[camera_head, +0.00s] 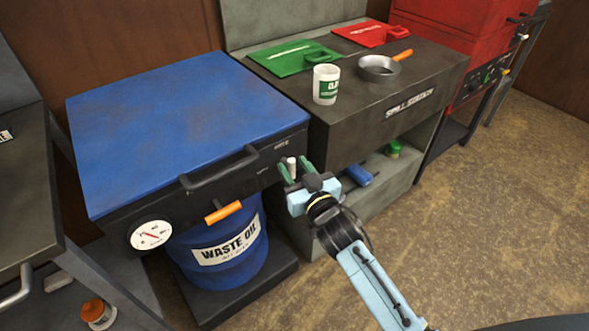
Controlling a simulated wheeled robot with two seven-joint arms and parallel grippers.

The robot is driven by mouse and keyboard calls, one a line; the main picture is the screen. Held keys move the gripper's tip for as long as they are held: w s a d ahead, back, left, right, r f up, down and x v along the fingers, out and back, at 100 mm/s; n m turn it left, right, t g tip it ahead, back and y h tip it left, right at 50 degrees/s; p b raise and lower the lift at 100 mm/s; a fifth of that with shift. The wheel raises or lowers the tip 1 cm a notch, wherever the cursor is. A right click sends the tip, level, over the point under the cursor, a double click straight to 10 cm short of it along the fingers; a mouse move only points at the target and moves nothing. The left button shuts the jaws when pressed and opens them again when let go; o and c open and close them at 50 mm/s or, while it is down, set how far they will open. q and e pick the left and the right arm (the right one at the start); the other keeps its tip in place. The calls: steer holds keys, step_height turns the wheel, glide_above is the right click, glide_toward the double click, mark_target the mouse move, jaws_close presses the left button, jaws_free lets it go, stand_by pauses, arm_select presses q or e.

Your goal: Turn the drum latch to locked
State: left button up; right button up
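The waste oil drum (218,262) is blue and stands under a broad blue lid (185,105) with a dark front panel. A small pale knob (292,163), apparently the drum latch, sticks out near the right end of this panel, beside small, hard-to-read lettering. My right gripper (297,170) is at the knob, its green fingers apart with the knob between them. The knob looks closer to the left finger, and a gap shows by the right finger. The latch's base and exact angle are hard to see. My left gripper is out of view.
An orange handle (223,211) and a round gauge (150,235) are on the panel's front, below a dark lid handle (220,167). The spill station (400,110) stands close on the right, with a white cup (326,85) on top. Open floor lies at lower right.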

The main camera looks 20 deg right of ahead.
steer(key=shift+w, duration=0.3)
jaws_close()
